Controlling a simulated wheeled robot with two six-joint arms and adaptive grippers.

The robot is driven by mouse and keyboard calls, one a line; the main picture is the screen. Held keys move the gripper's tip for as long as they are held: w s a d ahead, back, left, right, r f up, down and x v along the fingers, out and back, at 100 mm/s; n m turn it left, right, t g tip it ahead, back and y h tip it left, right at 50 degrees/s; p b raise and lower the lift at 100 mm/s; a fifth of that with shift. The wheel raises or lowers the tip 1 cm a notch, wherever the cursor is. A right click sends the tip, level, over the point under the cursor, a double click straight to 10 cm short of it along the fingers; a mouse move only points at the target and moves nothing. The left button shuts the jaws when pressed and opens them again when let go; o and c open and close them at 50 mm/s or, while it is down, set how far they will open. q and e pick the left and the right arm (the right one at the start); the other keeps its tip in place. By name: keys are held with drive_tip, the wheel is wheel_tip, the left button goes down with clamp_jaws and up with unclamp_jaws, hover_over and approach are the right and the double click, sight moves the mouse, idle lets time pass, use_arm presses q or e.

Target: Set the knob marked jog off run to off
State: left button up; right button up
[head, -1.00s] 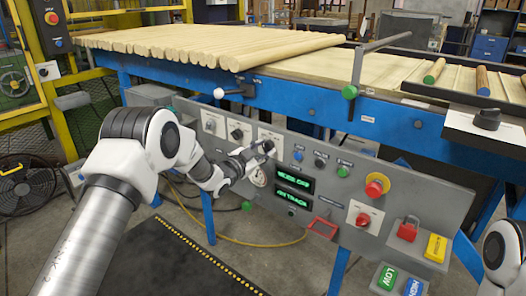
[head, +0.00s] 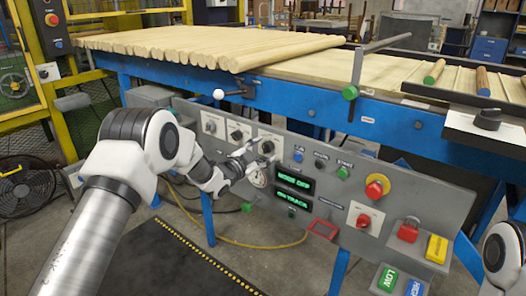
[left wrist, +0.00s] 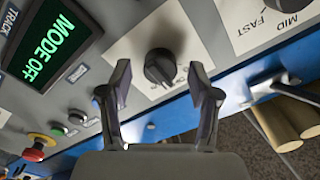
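The black knob (left wrist: 160,67) sits on a white plate on the grey control panel, and it also shows in the head view (head: 267,147). Its plate lettering is not readable here. My left gripper (left wrist: 160,85) is open, with one finger on each side of the knob in the picture and visible gaps between. In the head view the left gripper (head: 250,154) is just in front of the knob. The green display (left wrist: 48,43) reads MODE OFF. The right gripper is out of view; only part of my right arm shows.
Another knob plate marked MID and FAST (left wrist: 262,25) is beside it. A red emergency button (head: 377,187), a red knob (head: 363,220) and a green start button (head: 343,172) are on the same panel. Wooden rods (head: 200,45) lie on the blue-framed table above.

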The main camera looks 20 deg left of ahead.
use_arm(q)
drive_tip(key=v, duration=1.2)
